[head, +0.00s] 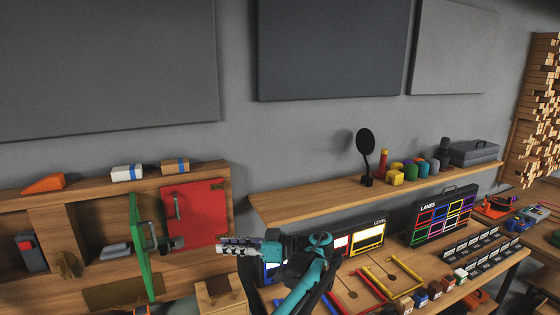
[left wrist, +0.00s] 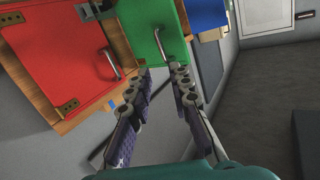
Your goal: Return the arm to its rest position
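My teal left arm comes in at the bottom of the head view, and its gripper (head: 220,247) points left, in front of the cabinet's lower right part. In the left wrist view my left gripper (left wrist: 160,74) has its two fingers apart with nothing between them. The green door (head: 139,247) stands swung out from the cabinet. Its bar handle shows just beyond the fingertips in the left wrist view (left wrist: 160,45), apart from them as far as I can tell. My right gripper is not in view.
A red door (head: 204,207) lies closed against the cabinet, right of the green one. Blocks stand on the cabinet top. A wooden shelf (head: 285,208) holds coloured jars and a dark round-headed stand (head: 366,143). A bench with panels and coloured frames is at the right.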

